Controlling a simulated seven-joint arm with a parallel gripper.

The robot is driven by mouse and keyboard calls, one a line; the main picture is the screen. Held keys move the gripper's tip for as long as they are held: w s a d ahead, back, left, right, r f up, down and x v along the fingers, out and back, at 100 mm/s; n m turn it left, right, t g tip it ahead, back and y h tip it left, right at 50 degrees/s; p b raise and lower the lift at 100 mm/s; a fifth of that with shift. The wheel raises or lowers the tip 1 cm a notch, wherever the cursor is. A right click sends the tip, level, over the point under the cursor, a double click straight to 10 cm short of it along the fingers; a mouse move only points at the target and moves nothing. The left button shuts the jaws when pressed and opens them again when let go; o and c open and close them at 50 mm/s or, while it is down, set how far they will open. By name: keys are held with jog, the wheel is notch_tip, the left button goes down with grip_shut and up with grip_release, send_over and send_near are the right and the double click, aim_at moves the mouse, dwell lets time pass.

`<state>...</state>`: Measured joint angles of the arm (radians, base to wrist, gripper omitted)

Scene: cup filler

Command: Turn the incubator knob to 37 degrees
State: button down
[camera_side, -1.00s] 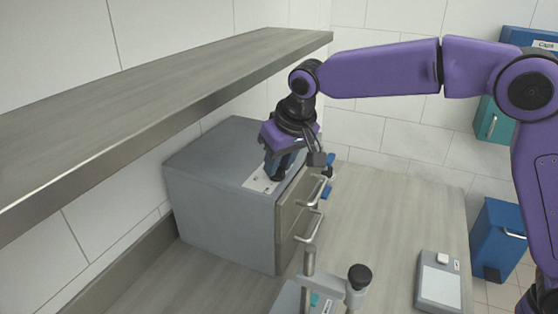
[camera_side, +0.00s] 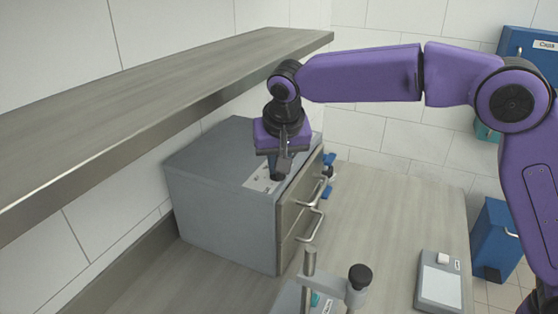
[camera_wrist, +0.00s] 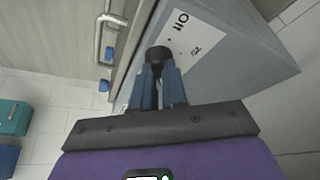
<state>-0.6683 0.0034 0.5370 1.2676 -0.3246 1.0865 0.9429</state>
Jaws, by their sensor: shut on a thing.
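The incubator (camera_side: 215,165) is a grey box on the bench under a shelf. A white label panel (camera_side: 256,180) lies on its top near the front edge and also shows in the wrist view (camera_wrist: 204,28). The black knob (camera_wrist: 158,54) stands on this panel. My gripper (camera_wrist: 158,68) points down at the panel, its blue fingers shut on the knob. In the side view my gripper (camera_side: 277,175) is over the front part of the incubator top, and its fingers partly hide the knob. Marks on the panel are too small to read as a setting.
The shelf (camera_side: 170,90) runs above and behind the incubator, left of my wrist. Drawer handles (camera_side: 312,225) stick out of its front. A stand with a black knob (camera_side: 359,276) and a scale (camera_side: 438,280) are on the bench.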

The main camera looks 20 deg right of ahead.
jog(key=m, duration=0.2)
jog(key=m+h, duration=0.1)
jog(key=shift+a+m+h, duration=0.15)
jog(key=shift+m+h, duration=0.15)
jog(key=shift+m, duration=0.1)
jog(key=shift+m+g+h, duration=0.5)
jog(key=shift+m, duration=1.2)
jog(key=shift+r, duration=0.1)
jog(key=c, duration=1.2)
grip_release()
jog(key=shift+o, duration=0.2)
jog(key=v, duration=0.3)
jog(key=shift+a, duration=0.25)
jog(key=s+a, duration=0.8)
